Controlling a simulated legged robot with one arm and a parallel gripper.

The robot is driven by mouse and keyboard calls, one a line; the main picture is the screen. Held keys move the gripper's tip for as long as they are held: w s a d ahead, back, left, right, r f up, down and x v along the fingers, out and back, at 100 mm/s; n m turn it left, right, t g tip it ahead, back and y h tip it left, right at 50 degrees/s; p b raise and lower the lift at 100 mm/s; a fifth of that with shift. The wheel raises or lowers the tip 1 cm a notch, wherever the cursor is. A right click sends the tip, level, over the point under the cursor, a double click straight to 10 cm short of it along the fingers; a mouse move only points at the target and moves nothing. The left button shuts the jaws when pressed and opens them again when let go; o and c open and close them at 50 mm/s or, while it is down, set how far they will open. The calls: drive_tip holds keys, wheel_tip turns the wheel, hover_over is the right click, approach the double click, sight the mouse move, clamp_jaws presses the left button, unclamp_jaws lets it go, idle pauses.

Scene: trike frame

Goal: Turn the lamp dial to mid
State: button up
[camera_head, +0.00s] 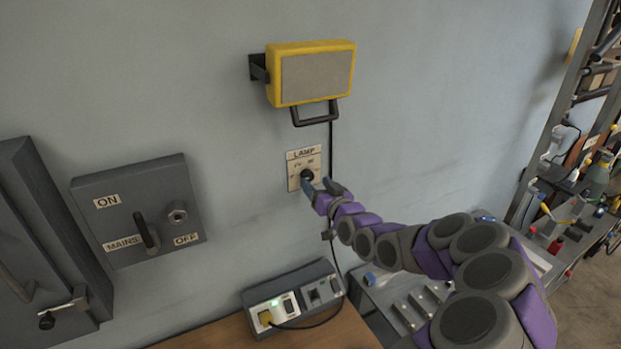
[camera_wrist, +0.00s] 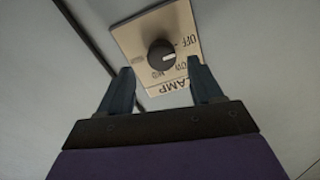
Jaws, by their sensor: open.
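The lamp dial (camera_head: 307,174) is a round black knob on a beige plate (camera_head: 292,182) labelled LAMP, fixed to the wall. In the wrist view the dial (camera_wrist: 161,53) shows upside down, and its white mark points right, towards the OFF and LOW lettering; the exact setting is hard to tell. The MID lettering (camera_wrist: 158,75) is just below the knob there. My gripper (camera_head: 317,183) is open in front of the plate. In the wrist view its fingertips (camera_wrist: 160,65) stand apart, one on each side below the knob, with nothing between them.
A yellow lamp (camera_head: 311,45) with a grey face hangs above the plate, its cable running down the wall. A mains switch box (camera_head: 140,200) is at left. A socket box (camera_head: 325,283) stands on a wooden surface (camera_head: 225,332) below. A cluttered rack is at right.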

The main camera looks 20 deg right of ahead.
sight(309, 178)
drive_tip(key=w, duration=0.3)
drive_tip(key=shift+a+f, duration=0.1)
drive_tip(key=shift+a, duration=0.25)
drive_tip(key=shift+w+a, duration=0.1)
drive_tip(key=shift+w, duration=0.5)
drive_tip(key=c, duration=1.1)
drive_tip(key=shift+o, duration=0.2)
